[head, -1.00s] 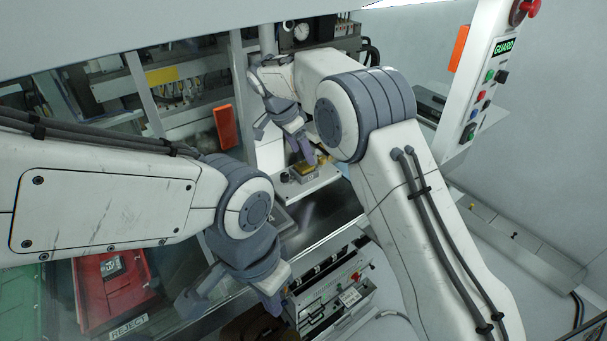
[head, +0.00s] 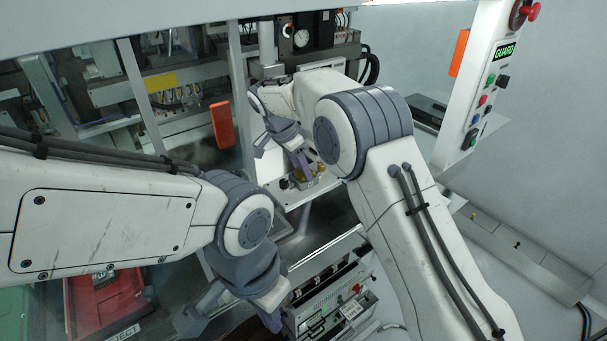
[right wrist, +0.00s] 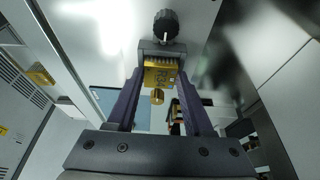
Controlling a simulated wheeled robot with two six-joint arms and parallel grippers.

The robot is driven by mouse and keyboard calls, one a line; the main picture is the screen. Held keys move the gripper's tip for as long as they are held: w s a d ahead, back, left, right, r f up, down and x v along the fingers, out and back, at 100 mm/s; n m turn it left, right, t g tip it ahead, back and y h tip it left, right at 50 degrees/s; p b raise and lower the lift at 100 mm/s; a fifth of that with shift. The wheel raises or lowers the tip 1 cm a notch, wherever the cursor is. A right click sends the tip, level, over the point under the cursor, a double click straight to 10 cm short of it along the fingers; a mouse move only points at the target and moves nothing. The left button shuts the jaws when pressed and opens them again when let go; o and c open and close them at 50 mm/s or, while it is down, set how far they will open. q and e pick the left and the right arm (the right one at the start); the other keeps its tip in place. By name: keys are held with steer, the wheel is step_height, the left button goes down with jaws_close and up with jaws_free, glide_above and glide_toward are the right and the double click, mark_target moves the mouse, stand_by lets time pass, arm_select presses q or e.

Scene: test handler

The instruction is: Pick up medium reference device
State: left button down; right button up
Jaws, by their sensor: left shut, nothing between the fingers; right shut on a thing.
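The reference device is a small gold block (right wrist: 160,76) with dark lettering and a round gold connector; I cannot read the lettering surely. In the right wrist view it sits between the two purple fingers of my right gripper (right wrist: 160,98), which is shut on it. A grey clamp-like part with a black knob (right wrist: 166,24) is right behind it. In the head view my right gripper (head: 303,167) is low at the small nest, and the gold there is mostly hidden. My left gripper (head: 190,318) is shut and empty at the bottom of the head view.
A red reject bin (head: 108,299) lies at lower left, a green one (head: 14,312) beside it. A grey box with sockets (head: 345,303) stands at bottom middle. An orange handle (head: 222,125) is on the frame. The guard button panel (head: 490,85) rises at right.

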mark_target(301, 173)
steer(key=shift+r+p, duration=1.8)
steer(key=shift+r, duration=0.7)
